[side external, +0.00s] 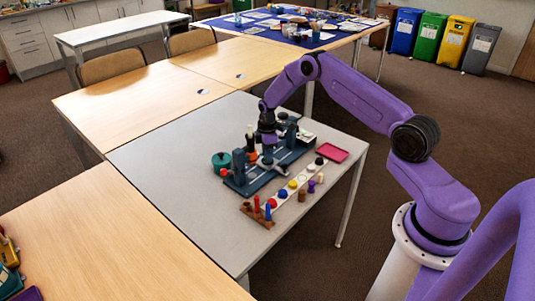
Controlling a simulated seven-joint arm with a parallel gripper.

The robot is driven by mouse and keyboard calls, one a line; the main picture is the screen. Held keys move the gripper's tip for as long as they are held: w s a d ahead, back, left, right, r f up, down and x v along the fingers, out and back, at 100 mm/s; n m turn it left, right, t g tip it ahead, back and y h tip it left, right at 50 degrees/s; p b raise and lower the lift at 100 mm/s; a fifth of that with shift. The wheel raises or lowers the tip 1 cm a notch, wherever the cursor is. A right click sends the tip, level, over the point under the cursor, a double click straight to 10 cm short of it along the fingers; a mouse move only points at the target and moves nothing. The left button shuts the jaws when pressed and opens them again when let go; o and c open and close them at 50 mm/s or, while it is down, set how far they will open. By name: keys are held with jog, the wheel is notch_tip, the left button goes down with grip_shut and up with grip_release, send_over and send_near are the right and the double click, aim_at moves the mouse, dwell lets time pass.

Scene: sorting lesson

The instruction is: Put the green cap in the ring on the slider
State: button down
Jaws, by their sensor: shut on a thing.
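My gripper (268,158) points down over the dark blue-grey fixture (237,184) on the grey table. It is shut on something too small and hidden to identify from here. I cannot make out the green cap for certain. A teal-green round thing (221,158) stands at the fixture's left end, apart from my gripper. The slider and its ring cannot be told apart from the fixture's other parts at this size.
A white strip (287,198) with several coloured caps lies in front of the fixture. A brown block (257,215) with coloured pegs stands at its near end. A pink-red tray (331,152) lies to the right. The table's left part (165,160) is clear.

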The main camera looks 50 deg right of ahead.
jog(key=shift+f, duration=0.2)
dwell(0.7)
jog(key=c, duration=0.8)
grip_release()
jog(key=shift+o, duration=0.2)
jog(key=o, duration=0.3)
jog(key=shift+o, duration=0.2)
jog(key=shift+r, duration=0.15)
jog(key=shift+r, duration=3.35)
